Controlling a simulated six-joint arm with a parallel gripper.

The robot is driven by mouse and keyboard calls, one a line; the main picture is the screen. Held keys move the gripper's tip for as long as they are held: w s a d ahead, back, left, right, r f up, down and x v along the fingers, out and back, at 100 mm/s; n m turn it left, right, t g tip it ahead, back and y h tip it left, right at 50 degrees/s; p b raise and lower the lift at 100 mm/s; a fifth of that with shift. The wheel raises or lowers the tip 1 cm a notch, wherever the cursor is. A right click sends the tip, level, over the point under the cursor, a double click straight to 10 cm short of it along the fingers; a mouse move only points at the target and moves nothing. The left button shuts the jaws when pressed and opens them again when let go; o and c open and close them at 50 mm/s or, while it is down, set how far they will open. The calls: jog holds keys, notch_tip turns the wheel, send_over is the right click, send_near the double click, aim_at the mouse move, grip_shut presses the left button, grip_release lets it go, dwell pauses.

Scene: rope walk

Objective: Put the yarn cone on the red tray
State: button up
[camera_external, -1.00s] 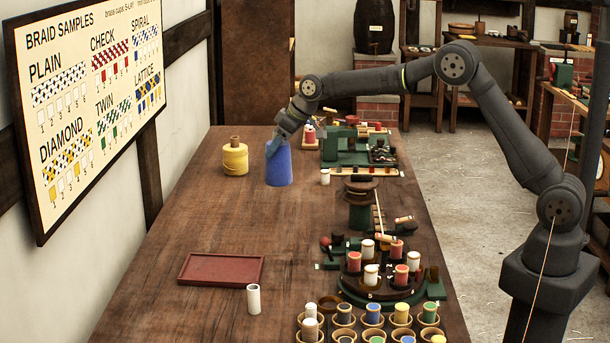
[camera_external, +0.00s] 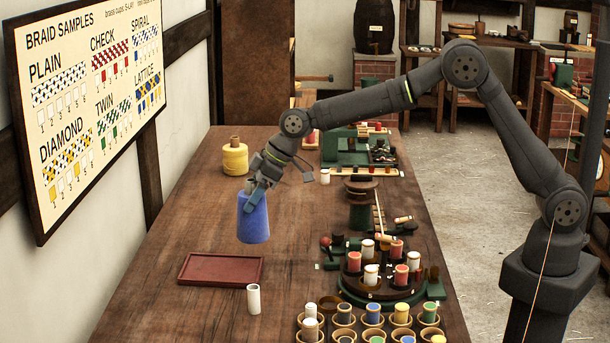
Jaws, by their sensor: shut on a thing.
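The blue yarn cone (camera_external: 254,221) hangs upright under my gripper (camera_external: 254,192), which is shut on its top. The cone appears to be in the air above the wooden table, behind and a little right of the red tray. The red tray (camera_external: 221,282) lies flat and empty at the left front of the table. The fingertips are partly hidden against the cone's top.
A yellow spool (camera_external: 236,160) stands at the back left. A white tube (camera_external: 253,299) stands close to the tray's right front corner. A round stand with red and white bobbins (camera_external: 371,272) and several small cups (camera_external: 370,333) fill the right front.

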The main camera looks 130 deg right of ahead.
aim_at(242, 223)
jog(key=w, duration=0.1)
jog(key=w+f, duration=0.2)
jog(key=shift+w+a+f, duration=0.2)
jog(key=shift+w+a, duration=0.15)
jog(key=shift+f, duration=1.85)
jog(key=shift+f, duration=0.35)
jog(key=o, duration=1.4)
jog(key=shift+r, duration=0.5)
jog(key=v, duration=1.1)
jog(key=shift+s+a+r, duration=0.2)
jog(key=shift+s+r, duration=0.05)
